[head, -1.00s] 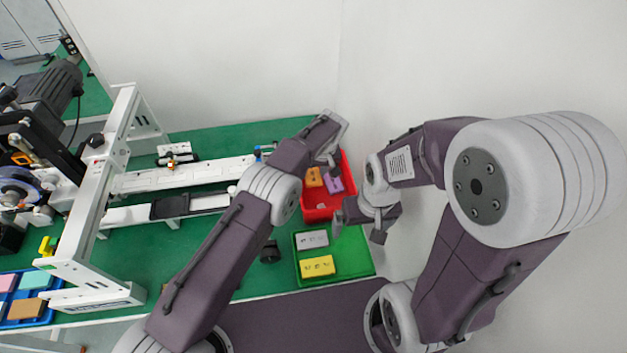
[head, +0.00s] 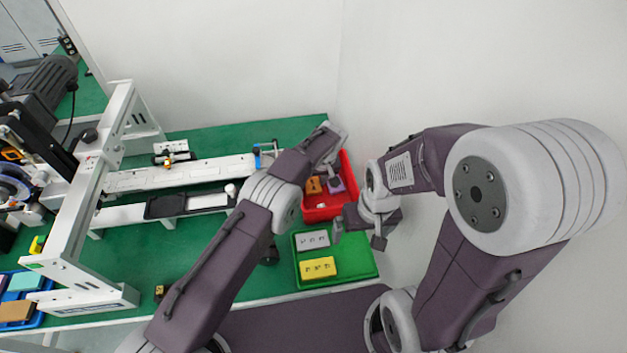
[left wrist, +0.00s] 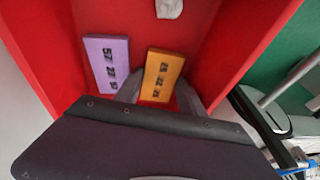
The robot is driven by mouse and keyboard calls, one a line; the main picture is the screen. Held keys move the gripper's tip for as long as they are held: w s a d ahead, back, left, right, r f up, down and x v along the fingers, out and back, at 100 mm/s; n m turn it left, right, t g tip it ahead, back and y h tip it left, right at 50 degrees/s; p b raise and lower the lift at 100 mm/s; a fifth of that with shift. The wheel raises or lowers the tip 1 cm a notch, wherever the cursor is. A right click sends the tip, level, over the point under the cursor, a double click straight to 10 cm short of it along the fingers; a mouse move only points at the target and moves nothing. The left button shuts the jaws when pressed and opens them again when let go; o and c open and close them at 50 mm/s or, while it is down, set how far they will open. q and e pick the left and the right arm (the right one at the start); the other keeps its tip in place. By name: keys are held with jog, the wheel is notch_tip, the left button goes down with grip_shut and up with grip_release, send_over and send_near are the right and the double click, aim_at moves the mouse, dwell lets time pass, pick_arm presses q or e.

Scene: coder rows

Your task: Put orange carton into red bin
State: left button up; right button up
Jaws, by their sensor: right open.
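The orange carton (head: 313,185) lies inside the red bin (head: 322,214), beside a purple carton (head: 337,185). In the left wrist view the orange carton (left wrist: 161,76) is on the bin floor, right of the purple carton (left wrist: 107,62). My left gripper (head: 332,165) reaches over the bin from the left. In its wrist view the fingers (left wrist: 157,92) are spread on either side of the orange carton's near end, with a red gap at the right finger. My right gripper (head: 357,236) is open and empty above the green tray's right edge.
The green tray (head: 355,262) holds a grey carton (head: 313,239) and a yellow carton (head: 319,267). A small white object (left wrist: 169,8) lies in the bin. A white rail machine (head: 180,175) stands left of the bin. A wall stands behind the table.

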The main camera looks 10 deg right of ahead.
pick_arm(q)
jog(key=shift+s, duration=0.15)
jog(key=shift+r+p, duration=0.65)
jog(key=shift+p, duration=0.2)
jog(key=v, duration=1.1)
jog(key=shift+d+r, duration=0.2)
jog(key=shift+r, duration=0.05)
